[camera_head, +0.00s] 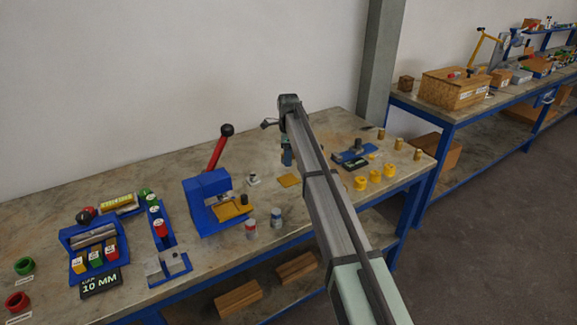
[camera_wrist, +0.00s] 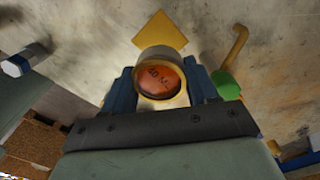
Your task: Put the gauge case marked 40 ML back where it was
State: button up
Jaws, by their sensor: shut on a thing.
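My gripper (camera_wrist: 163,92) is shut on a round gauge case (camera_wrist: 160,76) with a pale metal rim and an orange face. Its dark lettering ends in ML, but I cannot read the number surely. The blue fingers press on both sides of the case. A yellow square pad (camera_wrist: 161,31) lies on the bench just beyond the case; it also shows in the head view (camera_head: 289,181). In the head view my gripper (camera_head: 287,158) is over the back middle of the bench, and the arm hides the case there. I cannot tell its height above the bench.
A blue press (camera_head: 206,200) with a red lever and two cans, red-and-white (camera_head: 250,230) and blue-and-white (camera_head: 277,218), stand left of my arm. Yellow pieces (camera_head: 361,183) and brass pieces (camera_head: 398,144) stand right. A green piece (camera_wrist: 226,85) with a yellow hook is close right of the fingers.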

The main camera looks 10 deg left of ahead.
jog(key=s+d+r, duration=0.2)
jog(key=s, duration=0.2)
send_over(298, 213)
jog(key=f, duration=0.1)
jog(key=shift+w+f, duration=0.1)
jog(key=shift+f, duration=4.75)
jog(key=shift+f, duration=0.15)
jog(key=o, duration=1.3)
notch_tip(298, 213, up, 12)
jog(key=shift+r, duration=0.2)
